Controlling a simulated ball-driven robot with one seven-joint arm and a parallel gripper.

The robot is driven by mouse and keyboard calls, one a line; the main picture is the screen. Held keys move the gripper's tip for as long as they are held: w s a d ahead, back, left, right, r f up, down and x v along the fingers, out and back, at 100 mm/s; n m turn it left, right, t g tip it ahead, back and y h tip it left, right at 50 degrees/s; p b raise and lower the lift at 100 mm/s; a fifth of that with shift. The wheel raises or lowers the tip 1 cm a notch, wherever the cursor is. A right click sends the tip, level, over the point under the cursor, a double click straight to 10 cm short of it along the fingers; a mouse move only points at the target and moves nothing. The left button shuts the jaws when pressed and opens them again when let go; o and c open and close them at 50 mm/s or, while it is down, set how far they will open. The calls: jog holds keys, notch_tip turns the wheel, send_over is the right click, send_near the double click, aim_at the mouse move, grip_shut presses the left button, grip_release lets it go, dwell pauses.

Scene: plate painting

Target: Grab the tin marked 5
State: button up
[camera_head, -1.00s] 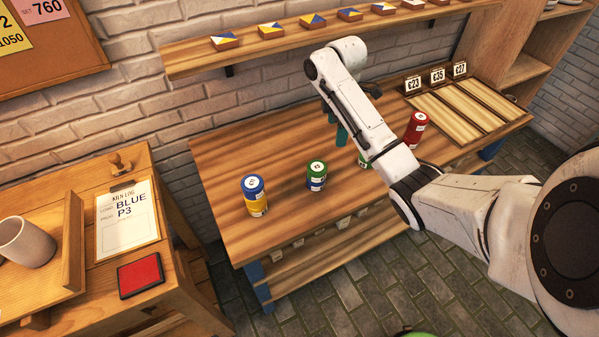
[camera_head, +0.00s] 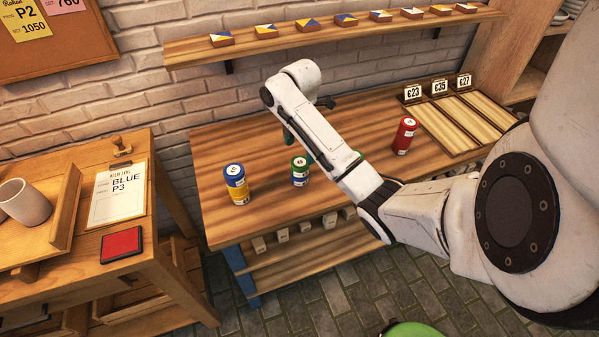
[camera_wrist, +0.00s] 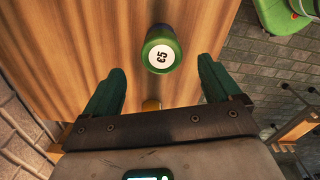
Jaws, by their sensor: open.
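A green tin with a white top marked 5 (camera_wrist: 161,50) stands on the table in the wrist view, ahead of my gripper (camera_wrist: 160,85). My gripper is open, with one green finger on each side of the view and the tin beyond the fingertips, not between them. In the head view my gripper (camera_head: 288,133) hangs over the table, partly hidden by my arm. A green and blue tin (camera_head: 300,172) stands near it there. Another green tin (camera_head: 358,154) is mostly hidden behind my arm. I cannot tell in the head view which is marked 5.
A yellow and blue tin (camera_head: 236,186) stands at the left and a red tin (camera_head: 404,136) at the right of the table (camera_head: 225,220). Price-marked slots (camera_head: 440,118) lie at the table's right end. A shelf (camera_head: 300,41) runs above.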

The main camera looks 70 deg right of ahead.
aim_at(299, 162)
jog(key=shift+f+b, duration=0.45)
jog(key=shift+f, duration=0.5)
jog(key=shift+a+f+p, duration=0.15)
jog(key=shift+f+p, duration=0.1)
jog(key=shift+f, duration=1.05)
jog(key=shift+a+f+p, duration=0.1)
jog(key=shift+f+p, duration=0.15)
jog(key=shift+f, duration=1)
jog(key=c, duration=1.2)
jog(key=shift+r, duration=0.15)
